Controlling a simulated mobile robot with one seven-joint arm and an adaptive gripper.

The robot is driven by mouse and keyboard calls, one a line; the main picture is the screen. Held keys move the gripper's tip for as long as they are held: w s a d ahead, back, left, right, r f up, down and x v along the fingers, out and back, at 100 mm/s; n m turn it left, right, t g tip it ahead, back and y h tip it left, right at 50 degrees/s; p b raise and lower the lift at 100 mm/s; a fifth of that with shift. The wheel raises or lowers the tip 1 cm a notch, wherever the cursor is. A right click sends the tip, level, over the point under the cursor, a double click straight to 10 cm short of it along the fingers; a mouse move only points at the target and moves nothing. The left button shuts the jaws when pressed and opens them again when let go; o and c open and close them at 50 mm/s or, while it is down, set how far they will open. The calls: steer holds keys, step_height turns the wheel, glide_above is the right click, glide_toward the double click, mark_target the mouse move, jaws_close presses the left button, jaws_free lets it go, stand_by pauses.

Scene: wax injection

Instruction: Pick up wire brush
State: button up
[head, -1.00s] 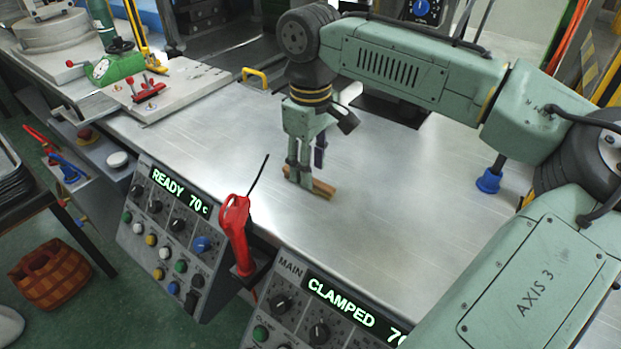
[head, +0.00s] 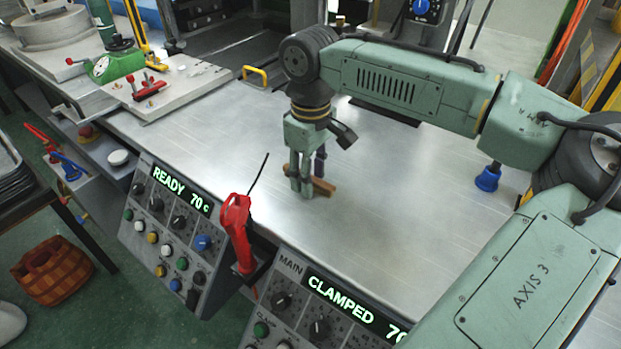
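A small brown wooden piece, which I take to be the wire brush (head: 323,186), lies low over the steel table in the head view. Its right end shows beside my fingers. The two fingers look close together, overlapping the brush. I cannot tell whether they grip it or only stand in front of it. The bristles are not visible.
The steel table (head: 225,140) is mostly clear around the gripper. A red-handled tool (head: 236,225) stands at the front edge between two control panels. A yellow handle (head: 255,73) and a plate with red clamps (head: 150,88) are behind left.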

steer(key=shift+c, duration=0.3)
jaws_close()
stand_by(0.4)
